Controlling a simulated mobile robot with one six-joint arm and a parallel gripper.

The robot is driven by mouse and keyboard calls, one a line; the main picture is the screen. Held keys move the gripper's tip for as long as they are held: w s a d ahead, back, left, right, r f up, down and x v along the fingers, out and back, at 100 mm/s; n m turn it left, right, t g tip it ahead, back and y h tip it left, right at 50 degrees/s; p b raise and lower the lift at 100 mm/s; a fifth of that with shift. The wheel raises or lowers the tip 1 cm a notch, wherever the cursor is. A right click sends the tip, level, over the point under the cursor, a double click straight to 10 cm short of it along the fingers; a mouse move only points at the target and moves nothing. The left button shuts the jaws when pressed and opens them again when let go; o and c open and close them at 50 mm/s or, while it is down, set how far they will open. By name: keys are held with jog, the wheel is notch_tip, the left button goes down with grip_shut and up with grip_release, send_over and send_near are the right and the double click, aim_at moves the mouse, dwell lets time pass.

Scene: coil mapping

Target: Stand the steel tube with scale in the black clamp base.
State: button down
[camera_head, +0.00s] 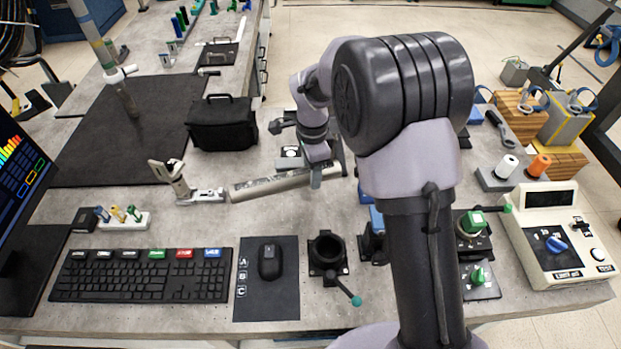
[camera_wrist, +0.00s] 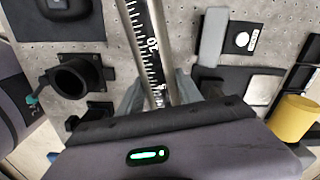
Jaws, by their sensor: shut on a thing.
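The steel tube with scale (camera_head: 270,184) lies near level along the middle of the table, left end nearer the camera; I cannot tell whether it touches the table. Its black scale with white marks shows in the wrist view (camera_wrist: 148,45). My gripper (camera_head: 318,172) is shut on the tube near its right end, with a finger on each side in the wrist view (camera_wrist: 160,92). The black clamp base (camera_head: 327,250) stands nearer the camera, its round socket open upward and empty, with a teal-knobbed lever. It also shows at left in the wrist view (camera_wrist: 82,74).
A mouse (camera_head: 270,261) on a dark pad and a keyboard (camera_head: 142,275) lie left of the clamp base. A metal stand (camera_head: 190,190) is close to the tube's left end. A black bag (camera_head: 222,124) stands behind. My arm hides part of the right side.

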jog(key=shift+r, duration=0.9)
jog(key=shift+d+r, duration=0.15)
jog(key=shift+d, duration=0.05)
jog(key=s+d+r+n, duration=0.85)
jog(key=d+n, duration=0.25)
jog(key=n, duration=0.4)
jog(key=w+a+f+n+p, duration=0.1)
jog(key=w+a+n+p, duration=0.3)
jog(key=n, duration=1)
jog(key=w+a+n+p, duration=0.15)
jog(key=a+n, duration=0.35)
jog(key=n, duration=0.8)
notch_tip(320, 180, down, 10)
jog(key=b, duration=0.4)
jog(key=shift+a+r, duration=0.15)
jog(key=shift+r, duration=0.1)
jog(key=shift+f, duration=0.1)
